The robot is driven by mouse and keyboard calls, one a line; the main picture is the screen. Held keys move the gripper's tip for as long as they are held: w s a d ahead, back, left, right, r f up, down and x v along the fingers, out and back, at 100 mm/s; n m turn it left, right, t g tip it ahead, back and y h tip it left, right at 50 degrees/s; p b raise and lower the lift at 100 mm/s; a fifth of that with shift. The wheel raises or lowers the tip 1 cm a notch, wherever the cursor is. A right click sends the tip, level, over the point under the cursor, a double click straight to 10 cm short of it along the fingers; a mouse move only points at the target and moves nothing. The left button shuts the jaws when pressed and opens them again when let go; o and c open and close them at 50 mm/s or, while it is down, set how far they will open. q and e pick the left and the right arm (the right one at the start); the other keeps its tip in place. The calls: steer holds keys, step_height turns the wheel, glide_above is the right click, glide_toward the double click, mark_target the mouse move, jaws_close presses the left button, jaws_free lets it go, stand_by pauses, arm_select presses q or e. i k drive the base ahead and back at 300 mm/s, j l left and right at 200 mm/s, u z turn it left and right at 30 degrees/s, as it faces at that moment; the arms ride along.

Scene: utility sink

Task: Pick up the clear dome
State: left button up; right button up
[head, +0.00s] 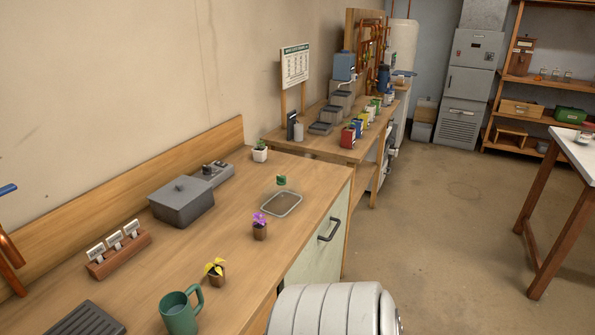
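A see-through piece that looks like the clear dome (281,198) is on the wooden counter near its right edge. It shows as a pale rounded-rectangle outline with a small green piece (281,180) above it. I cannot tell whether the green piece is a knob on the dome or something behind it. Neither of my grippers is in view. A white, ridged rounded part at the bottom edge looks like mine; it is apart from the dome.
A purple-flowered pot (260,228) stands just in front of the dome. The counter also holds a yellow-flowered pot (216,272), a green mug (181,312), a grey lidded box (181,201), a label rack (118,249) and a small white pot (260,152). A cabinet handle (329,229) juts out.

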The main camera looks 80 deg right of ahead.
mark_target(277, 201)
steer(key=z, duration=2.35)
